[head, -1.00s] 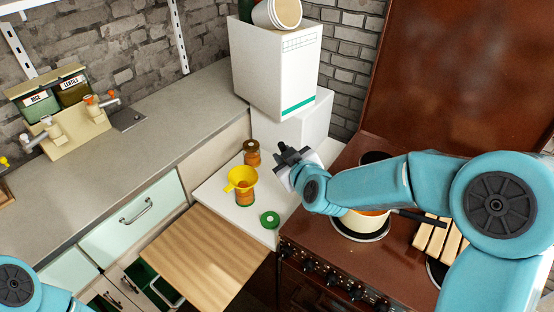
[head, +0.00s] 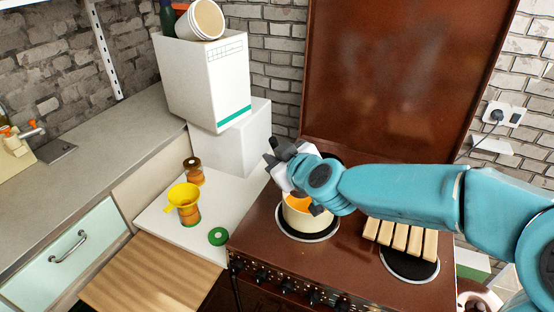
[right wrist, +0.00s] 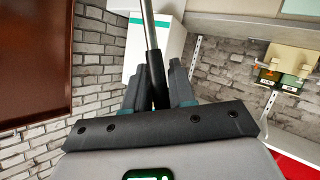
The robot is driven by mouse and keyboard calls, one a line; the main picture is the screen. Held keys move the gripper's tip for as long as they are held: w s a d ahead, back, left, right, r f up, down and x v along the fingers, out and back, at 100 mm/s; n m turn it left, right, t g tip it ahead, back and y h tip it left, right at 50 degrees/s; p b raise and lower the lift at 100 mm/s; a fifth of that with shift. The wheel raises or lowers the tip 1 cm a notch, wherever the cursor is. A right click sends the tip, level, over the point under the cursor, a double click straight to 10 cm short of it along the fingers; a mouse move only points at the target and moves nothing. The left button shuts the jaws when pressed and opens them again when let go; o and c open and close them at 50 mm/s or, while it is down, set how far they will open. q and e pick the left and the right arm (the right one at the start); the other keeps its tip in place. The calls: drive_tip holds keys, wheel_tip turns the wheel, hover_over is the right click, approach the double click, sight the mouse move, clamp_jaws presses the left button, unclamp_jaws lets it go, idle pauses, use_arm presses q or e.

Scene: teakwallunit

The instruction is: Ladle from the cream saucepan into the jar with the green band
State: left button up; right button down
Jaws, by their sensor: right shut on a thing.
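The cream saucepan (head: 297,226) stands on a front burner of the brown stove, with orange contents showing. My right gripper (head: 276,156) is above and just behind the pan. The ladle's bowl is hidden. The jar with the green band (head: 190,215) stands on the white counter left of the stove, with a yellow funnel (head: 183,195) in its mouth. My left gripper is out of view.
A second jar with a brown lid (head: 193,164) stands behind the funnel. A green ring-shaped lid (head: 217,236) lies beside the banded jar. Wooden blocks (head: 400,238) lie on the right burner. White boxes (head: 206,85) are stacked at the back.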

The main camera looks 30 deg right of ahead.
drive_tip(key=w+d+f+m+g+y+p, duration=0.1)
drive_tip(key=w+d+m+y+p, duration=0.1)
drive_tip(key=d, duration=0.5)
drive_tip(key=w+d+f+m+g+y+p, duration=0.1)
drive_tip(key=w+d+f+m+y+p, duration=0.1)
drive_tip(key=d+m+y+p, duration=0.2)
drive_tip(key=w+d+f+m+y+p, duration=0.2)
drive_tip(key=w+d+m+y+p, duration=0.1)
drive_tip(key=d, duration=0.7)
drive_tip(key=shift+m+g+p, duration=0.4)
drive_tip(key=shift+m+p, duration=0.5)
drive_tip(key=shift+p, duration=0.5)
drive_tip(key=shift+w, duration=0.1)
idle(0.5)
